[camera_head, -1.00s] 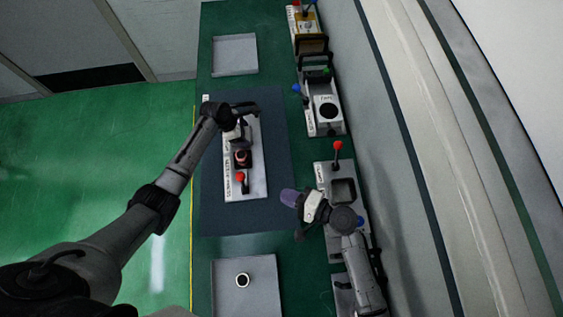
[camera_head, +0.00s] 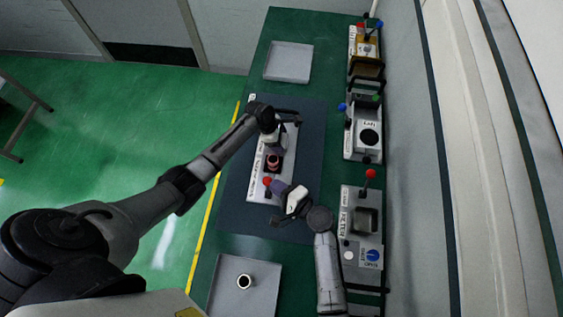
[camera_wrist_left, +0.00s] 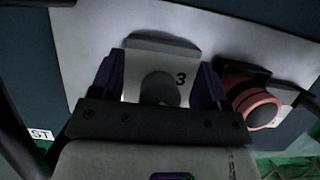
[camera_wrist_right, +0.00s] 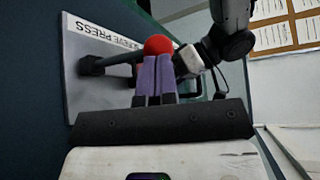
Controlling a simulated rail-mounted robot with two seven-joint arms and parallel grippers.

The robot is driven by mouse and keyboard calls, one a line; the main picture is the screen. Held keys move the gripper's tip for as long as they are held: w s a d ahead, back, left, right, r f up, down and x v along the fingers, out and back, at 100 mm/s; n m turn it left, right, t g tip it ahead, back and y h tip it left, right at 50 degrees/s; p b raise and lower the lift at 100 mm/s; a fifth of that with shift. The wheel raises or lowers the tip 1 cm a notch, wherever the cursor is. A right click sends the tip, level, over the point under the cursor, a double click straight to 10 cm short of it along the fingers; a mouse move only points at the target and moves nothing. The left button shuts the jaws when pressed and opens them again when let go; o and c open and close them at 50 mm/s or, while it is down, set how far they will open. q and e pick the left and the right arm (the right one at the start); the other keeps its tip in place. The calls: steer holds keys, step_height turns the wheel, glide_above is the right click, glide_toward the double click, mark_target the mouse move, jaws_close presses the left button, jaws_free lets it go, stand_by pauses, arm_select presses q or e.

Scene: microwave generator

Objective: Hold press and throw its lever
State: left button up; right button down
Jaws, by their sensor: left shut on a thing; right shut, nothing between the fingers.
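The press, labelled "sleeve press", is a pale plate (camera_head: 256,187) on the dark mat in the head view; its plate also shows in the right wrist view (camera_wrist_right: 85,95). It carries a reddish cylinder (camera_head: 274,161), also in the left wrist view (camera_wrist_left: 252,105), and a lever with a red ball knob (camera_head: 267,181). My left gripper (camera_wrist_left: 160,85) is shut on the grey block marked 3 (camera_wrist_left: 160,50) on the press. My right gripper (camera_wrist_right: 155,75) is shut and empty, its purple fingertips right by the red knob (camera_wrist_right: 158,45); whether they touch cannot be told.
A grey tray (camera_head: 288,62) is at the back. Another tray (camera_head: 222,290) in front holds a ring-like part (camera_head: 244,281). Several devices with coloured knobs line the right side, including one labelled "filter" (camera_head: 348,215) close to my right arm.

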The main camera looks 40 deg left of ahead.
steer(key=shift+a, duration=0.1)
steer(key=shift+w+a+f+m+g+h, duration=0.1)
steer(key=shift+w+a+m+g+h, duration=0.2)
steer(key=shift+w, duration=0.35)
steer(key=shift+w+a+f+m+g+h, duration=0.1)
steer(key=shift+w+a+m+h, duration=0.2)
steer(key=shift+w+a+m, duration=0.25)
steer(key=shift+s+d, duration=0.1)
steer(key=shift+s, duration=0.05)
